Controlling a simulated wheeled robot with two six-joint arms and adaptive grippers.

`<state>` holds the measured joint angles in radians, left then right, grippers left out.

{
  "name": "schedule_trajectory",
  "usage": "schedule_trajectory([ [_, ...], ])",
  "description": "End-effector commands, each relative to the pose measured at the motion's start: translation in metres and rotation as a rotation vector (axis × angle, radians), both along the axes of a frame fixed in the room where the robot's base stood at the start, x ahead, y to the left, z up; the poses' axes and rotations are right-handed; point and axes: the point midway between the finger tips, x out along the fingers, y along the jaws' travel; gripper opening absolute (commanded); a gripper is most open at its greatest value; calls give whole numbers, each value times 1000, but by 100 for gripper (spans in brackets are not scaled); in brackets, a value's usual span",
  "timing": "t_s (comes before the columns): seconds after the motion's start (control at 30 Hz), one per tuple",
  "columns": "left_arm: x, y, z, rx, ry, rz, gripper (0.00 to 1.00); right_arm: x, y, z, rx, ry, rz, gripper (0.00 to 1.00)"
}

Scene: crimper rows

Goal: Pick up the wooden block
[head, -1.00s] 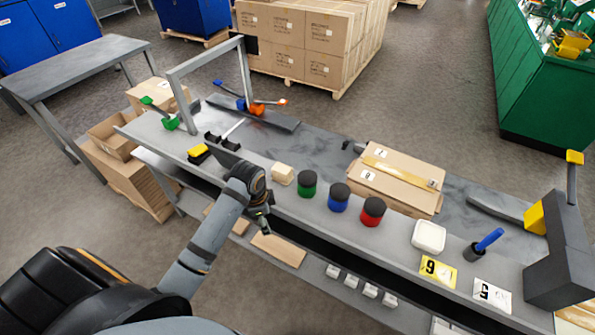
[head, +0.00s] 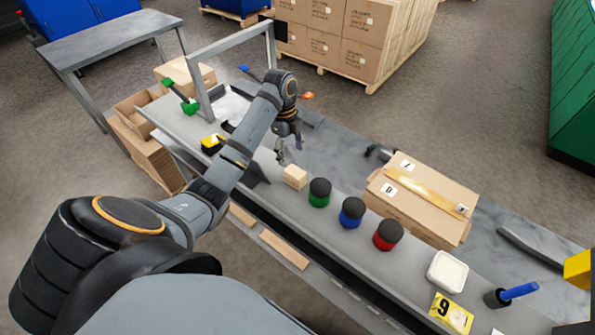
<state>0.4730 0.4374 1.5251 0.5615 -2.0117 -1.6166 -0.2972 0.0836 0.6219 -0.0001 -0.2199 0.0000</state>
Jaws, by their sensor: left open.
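The wooden block (head: 295,176) is a small pale cube-like piece lying on the grey bench, just left of the green jar with a black lid. My left gripper (head: 289,158) hangs over the bench, pointing down, close behind the block and slightly to its left in the head view. Its fingers are apart with nothing between them. The block is fully visible and the fingers appear clear of it. My right gripper is not in view.
To the block's right stand a green jar (head: 320,192), a blue jar (head: 352,212) and a red jar (head: 388,234). A cardboard box (head: 421,201) lies behind them. A grey metal frame (head: 203,95) rises at the left. A white tub (head: 447,271) stands further right.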

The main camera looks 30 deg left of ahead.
Motion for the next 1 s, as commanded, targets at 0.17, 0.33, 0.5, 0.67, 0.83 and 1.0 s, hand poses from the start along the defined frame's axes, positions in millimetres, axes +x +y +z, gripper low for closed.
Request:
schedule_trajectory([
  [0.17,-1,-4,-39,-1,0,0,68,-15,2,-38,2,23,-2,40],
  [0.33,-1,-6,-50,0,-1,1,68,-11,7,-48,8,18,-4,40],
  [0.5,-1,-8,-57,0,0,2,68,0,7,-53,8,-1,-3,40],
  [0.67,-2,-15,-85,-2,0,2,68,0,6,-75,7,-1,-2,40],
  [0.83,-2,-17,-98,0,0,4,68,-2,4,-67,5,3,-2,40],
  [1.0,-2,-17,-98,0,-1,3,68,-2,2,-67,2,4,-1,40],
])
